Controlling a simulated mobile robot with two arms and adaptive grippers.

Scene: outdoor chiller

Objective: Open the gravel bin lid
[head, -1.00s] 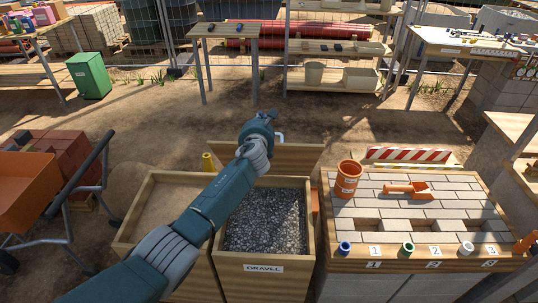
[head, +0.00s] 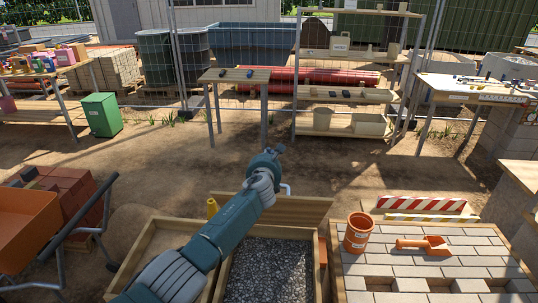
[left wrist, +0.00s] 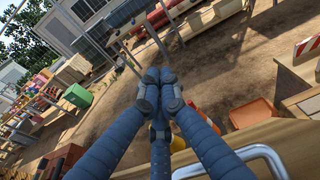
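The gravel bin (head: 222,272) is at the bottom centre of the head view, with grey gravel (head: 268,268) showing inside. Its wooden lid (head: 300,208) stands raised along the bin's far edge, clear of the opening. A pale metal handle (head: 287,188) shows at the lid's top edge; the handle also shows in the left wrist view (left wrist: 262,150). My left arm crosses over the bin. My left gripper (head: 266,153) is beyond the lid and above the handle. In the left wrist view its fingertips (left wrist: 160,78) meet with nothing visible between them. My right gripper is out of view.
An open bin of sand (head: 150,250) is left of the gravel. A paving bench (head: 435,262) with an orange bucket (head: 358,232) and scoop (head: 424,245) is on the right. A wheelbarrow (head: 28,222) is on the left. Bare ground lies behind the bins.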

